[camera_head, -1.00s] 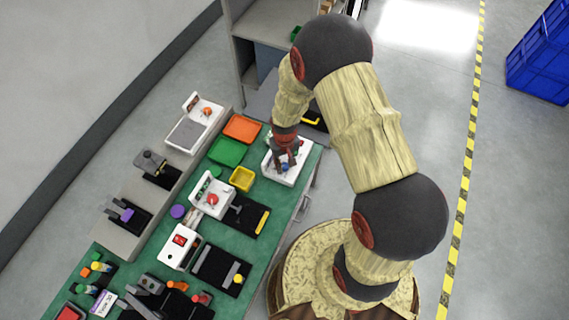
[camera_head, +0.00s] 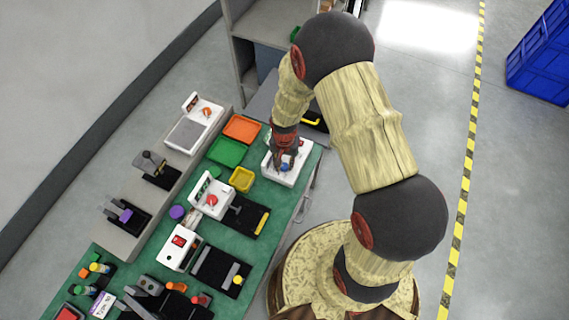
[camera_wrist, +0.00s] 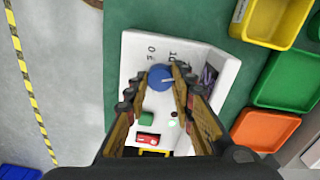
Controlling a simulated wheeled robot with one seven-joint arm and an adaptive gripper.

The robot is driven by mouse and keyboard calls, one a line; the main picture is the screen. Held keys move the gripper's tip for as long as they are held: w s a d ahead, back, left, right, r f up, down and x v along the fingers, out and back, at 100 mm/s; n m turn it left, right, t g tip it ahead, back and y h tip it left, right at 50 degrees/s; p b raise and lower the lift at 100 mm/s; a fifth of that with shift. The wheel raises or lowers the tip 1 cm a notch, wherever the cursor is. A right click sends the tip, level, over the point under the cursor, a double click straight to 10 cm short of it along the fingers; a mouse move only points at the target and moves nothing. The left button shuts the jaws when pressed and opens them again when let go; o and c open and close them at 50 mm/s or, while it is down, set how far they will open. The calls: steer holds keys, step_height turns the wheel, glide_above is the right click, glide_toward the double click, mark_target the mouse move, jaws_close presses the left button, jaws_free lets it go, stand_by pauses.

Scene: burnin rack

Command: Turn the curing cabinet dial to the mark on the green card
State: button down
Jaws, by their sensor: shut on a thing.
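The blue dial (camera_wrist: 160,77) sits on the face of a white unit (camera_wrist: 134,50) with dark printed marks around it. A pale pointer line shows on the dial. The unit also shows in the head view (camera_head: 272,172), at the far right end of the green bench. My gripper (camera_wrist: 158,80) is over the unit, its fingers shut on the blue dial from both sides. The fingers hide part of the dial's marks.
Yellow (camera_head: 242,179), green (camera_head: 227,151) and orange (camera_head: 242,128) trays lie to the left. Another white unit with a red knob (camera_head: 212,200) stands nearer. The floor to the right is clear up to the striped tape.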

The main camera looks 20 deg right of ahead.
mark_target(284, 166)
stand_by(0.3)
steer(key=c, duration=1.6)
jaws_free()
steer(key=shift+o, duration=0.5)
step_height(284, 166, up, 12)
